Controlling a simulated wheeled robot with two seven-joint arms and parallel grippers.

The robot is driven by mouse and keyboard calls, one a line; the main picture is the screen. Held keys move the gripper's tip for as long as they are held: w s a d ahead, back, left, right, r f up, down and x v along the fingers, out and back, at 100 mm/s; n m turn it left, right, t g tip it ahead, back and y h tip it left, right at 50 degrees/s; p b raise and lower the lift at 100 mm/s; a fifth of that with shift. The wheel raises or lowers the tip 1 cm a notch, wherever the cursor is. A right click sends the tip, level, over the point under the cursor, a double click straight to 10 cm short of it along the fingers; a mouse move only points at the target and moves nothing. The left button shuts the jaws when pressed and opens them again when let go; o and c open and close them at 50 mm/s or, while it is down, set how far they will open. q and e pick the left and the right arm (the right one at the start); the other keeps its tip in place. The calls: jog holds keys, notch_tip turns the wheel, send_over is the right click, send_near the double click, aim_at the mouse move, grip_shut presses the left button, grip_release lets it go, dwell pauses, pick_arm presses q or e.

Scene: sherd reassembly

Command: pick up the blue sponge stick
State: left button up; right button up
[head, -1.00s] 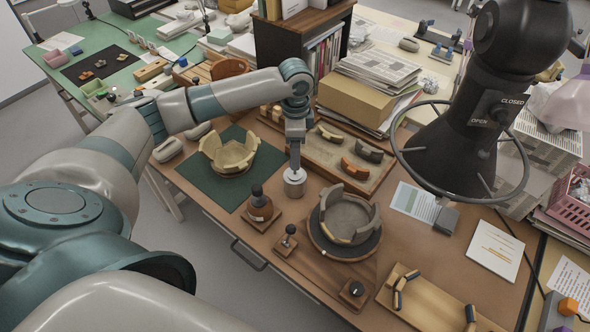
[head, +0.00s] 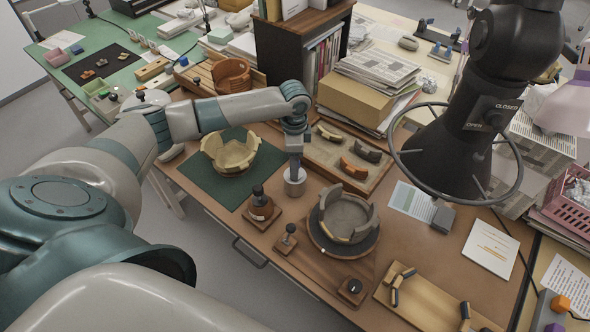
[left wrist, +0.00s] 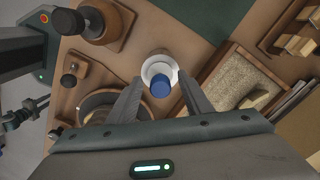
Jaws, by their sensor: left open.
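The blue sponge stick (left wrist: 160,86) shows in the left wrist view as a round blue top standing in a pale cup (left wrist: 158,66). In the head view the cup (head: 294,187) is on the brown table, and the blue top is hidden behind my gripper. My left gripper (left wrist: 159,77) is open, pointing down over the cup. Its two fingers stand on either side of the blue top, which lies between them in the view. I cannot tell how far the fingertips are above it. My right gripper is in neither view.
A turntable with a part-built bowl (head: 347,218) and a dark-knobbed tool (head: 260,205) stand near the cup. A sherd tray (head: 370,180) lies behind to the right. A green mat with a bowl (head: 231,152) is to the left. A black hood (head: 450,140) hangs at right.

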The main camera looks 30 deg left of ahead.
pick_arm(q)
jog(key=c, duration=0.9)
jog(key=shift+r, duration=0.15)
jog(key=shift+r+b, duration=0.35)
jog(key=shift+r, duration=0.25)
notch_tip(320, 180, up, 8)
jog(key=shift+f+b, duration=0.25)
jog(key=shift+b, duration=0.85)
jog(key=shift+r, duration=0.55)
jog(key=shift+d, duration=0.1)
